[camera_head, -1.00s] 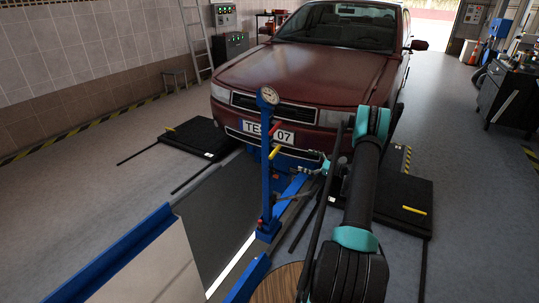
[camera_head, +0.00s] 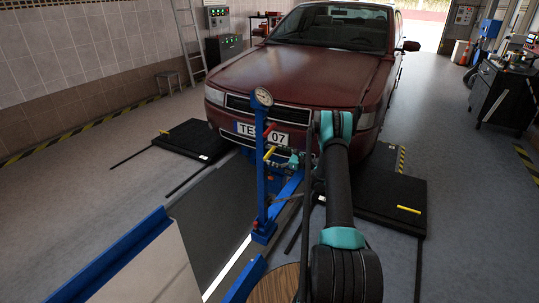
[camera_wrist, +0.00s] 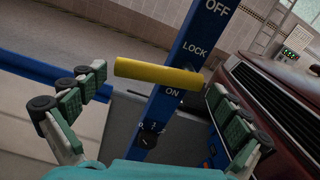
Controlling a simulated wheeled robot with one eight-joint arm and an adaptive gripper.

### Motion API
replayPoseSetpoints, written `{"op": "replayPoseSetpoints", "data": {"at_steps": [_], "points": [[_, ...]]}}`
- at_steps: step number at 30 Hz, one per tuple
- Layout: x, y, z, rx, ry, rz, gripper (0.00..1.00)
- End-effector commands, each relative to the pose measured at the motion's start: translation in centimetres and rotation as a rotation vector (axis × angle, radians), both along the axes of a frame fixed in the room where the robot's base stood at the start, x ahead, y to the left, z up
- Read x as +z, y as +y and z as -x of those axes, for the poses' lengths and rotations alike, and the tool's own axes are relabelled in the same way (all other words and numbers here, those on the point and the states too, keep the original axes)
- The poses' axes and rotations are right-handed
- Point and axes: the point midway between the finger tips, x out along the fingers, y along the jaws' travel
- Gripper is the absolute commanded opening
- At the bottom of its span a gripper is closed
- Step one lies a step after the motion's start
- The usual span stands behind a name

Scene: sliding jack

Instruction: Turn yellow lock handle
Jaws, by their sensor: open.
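The yellow lock handle (camera_wrist: 157,73) is a rounded bar lying roughly level across the blue post (camera_wrist: 190,62) in the wrist view, between the labels LOCK and ON. OFF is written higher up. In the head view the yellow handle (camera_head: 269,153) is small, on the upright post below the gauge. My gripper (camera_wrist: 157,84) is open, with one teal, black-padded finger on each side of the handle. I see no clear contact. In the head view my gripper (camera_head: 284,159) is just right of the post, partly hidden by my arm.
A red handle (camera_head: 268,130) sits above the yellow one, below a round gauge (camera_head: 263,96). A dark knob (camera_wrist: 149,139) is lower on the post. A red car (camera_head: 300,72) stands close behind. Black plates (camera_head: 385,195) lie on both sides of the pit.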

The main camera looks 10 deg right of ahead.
Motion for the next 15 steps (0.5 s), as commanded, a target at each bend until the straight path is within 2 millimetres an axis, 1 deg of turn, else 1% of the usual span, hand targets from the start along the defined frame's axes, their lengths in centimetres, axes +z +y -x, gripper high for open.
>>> {"op": "replayPoseSetpoints", "data": {"at_steps": [1, 6, 15], "points": [[0.0, 0.7, -0.4, 0.002, 0.0, 0.0, 1.0], [0.0, 1.9, -1.4, 0.001, 0.0, 0.0, 1.0], [0.0, 2.3, -1.7, 0.0, 0.0, 0.0, 1.0]]}}
